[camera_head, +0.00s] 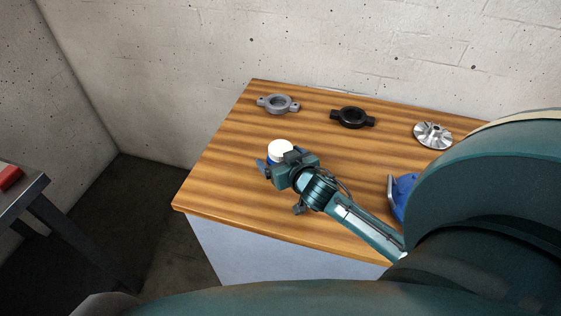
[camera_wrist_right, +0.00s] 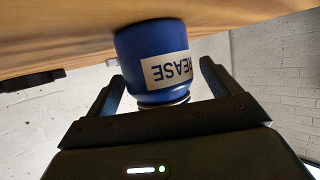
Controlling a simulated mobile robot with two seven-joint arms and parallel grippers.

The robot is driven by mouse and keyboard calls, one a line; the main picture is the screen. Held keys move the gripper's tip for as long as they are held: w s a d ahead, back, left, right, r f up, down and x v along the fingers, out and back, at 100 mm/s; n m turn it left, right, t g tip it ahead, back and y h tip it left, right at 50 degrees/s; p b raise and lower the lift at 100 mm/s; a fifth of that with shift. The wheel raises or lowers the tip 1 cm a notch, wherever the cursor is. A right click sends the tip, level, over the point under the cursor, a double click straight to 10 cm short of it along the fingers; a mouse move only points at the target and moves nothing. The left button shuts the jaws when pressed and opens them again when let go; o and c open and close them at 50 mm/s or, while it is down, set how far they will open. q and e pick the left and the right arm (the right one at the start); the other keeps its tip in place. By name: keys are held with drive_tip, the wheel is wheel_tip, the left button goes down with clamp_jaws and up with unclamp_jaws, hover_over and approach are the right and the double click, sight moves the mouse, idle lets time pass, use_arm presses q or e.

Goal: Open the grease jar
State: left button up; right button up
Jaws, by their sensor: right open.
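The grease jar is blue with a white lid (camera_head: 280,148) and stands on the wooden table toward its left side. In the right wrist view the blue jar body (camera_wrist_right: 150,48) shows with a white label, its letters upside down, and the lid end pointing toward my palm. My right gripper (camera_head: 280,161) is at the jar; it is open, with one finger on each side of the jar in the wrist view. A gap shows beside the right finger; contact at the left finger is unclear. Part of the lid is hidden behind the gripper. My left gripper is not in view.
A grey ring with lugs (camera_head: 278,104), a black ring with lugs (camera_head: 352,117) and a silver finned rotor (camera_head: 433,135) lie along the table's back. A blue object (camera_head: 403,194) is partly hidden by my arm. The table's (camera_head: 222,180) left front is clear.

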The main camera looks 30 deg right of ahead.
drive_tip(key=shift+w, duration=0.2)
drive_tip(key=shift+c, duration=0.5)
drive_tip(key=c, duration=1.2)
drive_tip(key=shift+o, duration=0.2)
wheel_tip(320, 180, up, 10)
drive_tip(key=shift+r+p, duration=0.1)
drive_tip(key=shift+p, duration=0.45)
drive_tip(key=o, duration=0.6)
drive_tip(key=shift+c, duration=0.2)
drive_tip(key=c, duration=0.9)
